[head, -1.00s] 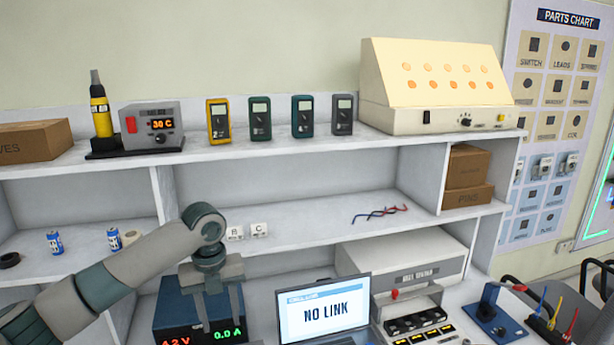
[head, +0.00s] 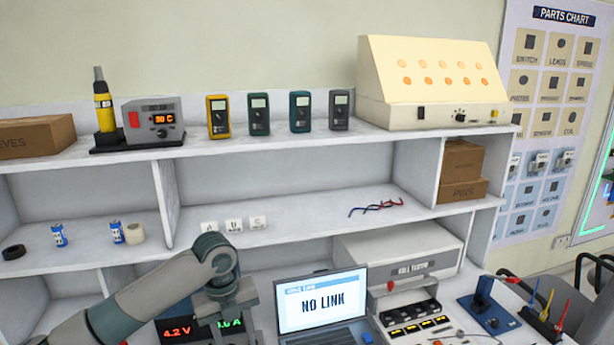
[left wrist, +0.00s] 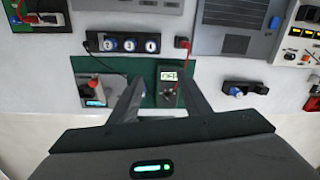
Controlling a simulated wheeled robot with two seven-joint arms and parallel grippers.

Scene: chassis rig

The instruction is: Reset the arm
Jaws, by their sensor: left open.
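My left arm comes in from the lower left in the head view, and its gripper (head: 232,318) points down beside the laptop, with its tips near or past the bottom edge. In the left wrist view the gripper (left wrist: 162,80) has its two fingers apart with nothing held between them. My right gripper is in neither view.
The laptop (head: 322,302) reads NO LINK. A power supply (head: 178,328) stands partly behind my left arm. Lettered blocks (head: 233,225) and twisted leads (head: 376,207) lie on the middle shelf. Several meters (head: 259,114) stand on the top shelf. A lead stand (head: 487,308) is at right.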

